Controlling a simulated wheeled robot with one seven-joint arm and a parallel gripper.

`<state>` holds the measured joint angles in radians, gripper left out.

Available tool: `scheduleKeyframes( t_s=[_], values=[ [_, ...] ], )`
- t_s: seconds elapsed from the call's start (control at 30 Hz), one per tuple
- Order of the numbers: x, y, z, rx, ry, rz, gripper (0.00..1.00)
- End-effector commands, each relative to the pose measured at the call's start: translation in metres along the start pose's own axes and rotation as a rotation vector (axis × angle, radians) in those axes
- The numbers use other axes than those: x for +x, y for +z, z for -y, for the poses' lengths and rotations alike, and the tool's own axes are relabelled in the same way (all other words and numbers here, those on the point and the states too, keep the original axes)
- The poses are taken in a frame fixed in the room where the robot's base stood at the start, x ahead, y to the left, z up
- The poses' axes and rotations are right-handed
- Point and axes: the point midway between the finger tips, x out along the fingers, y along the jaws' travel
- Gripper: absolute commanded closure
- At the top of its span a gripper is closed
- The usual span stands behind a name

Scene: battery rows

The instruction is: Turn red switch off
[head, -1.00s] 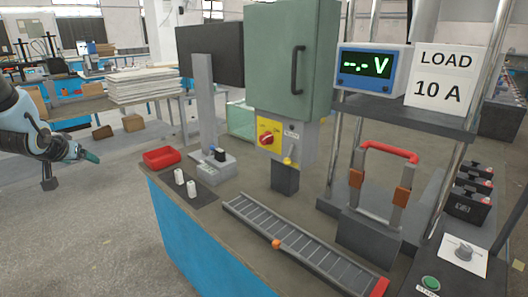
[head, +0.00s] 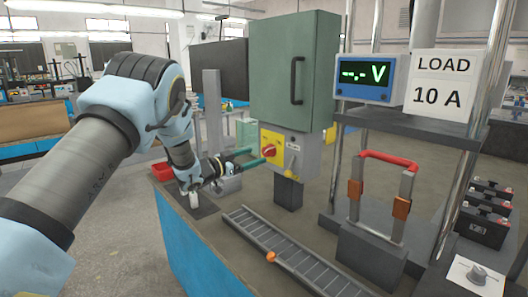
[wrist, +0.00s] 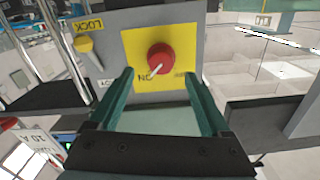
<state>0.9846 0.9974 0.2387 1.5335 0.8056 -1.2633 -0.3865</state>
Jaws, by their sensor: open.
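The red switch (head: 269,150) is a round red knob with a pale pointer line on a yellow plate (head: 274,137), on the grey box under the green cabinet. In the wrist view the red switch (wrist: 160,57) sits just beyond the fingertips, with "ON" lettering at its edge beside the pointer line. My gripper (head: 257,157) is open, its two green fingers pointing at the switch. In the wrist view my gripper (wrist: 160,80) has one finger on each side below the knob, with nothing between them. I cannot tell whether a fingertip touches the plate.
A yellow lever marked LOCK (wrist: 86,46) is beside the switch on the same box. The green cabinet (head: 292,70) with a black handle stands above. A ribbed rail (head: 285,245) lies on the bench in front, and a voltmeter (head: 367,73) stands right.

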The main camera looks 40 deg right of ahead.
Motion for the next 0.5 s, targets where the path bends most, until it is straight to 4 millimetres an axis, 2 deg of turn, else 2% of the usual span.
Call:
scheduleKeyframes(
  t_s=[0.03, 0.2, 0.33, 0.5],
  values=[
    [0.010, -0.002, 0.000, 0.001, 0.002, 0.000, 0.19],
    [0.037, -0.001, 0.001, 0.001, 0.000, 0.001, 0.19],
    [0.049, -0.001, 0.001, 0.001, -0.001, 0.001, 0.19],
    [0.054, 0.000, 0.001, 0.000, -0.002, 0.001, 0.19]
  ],
)
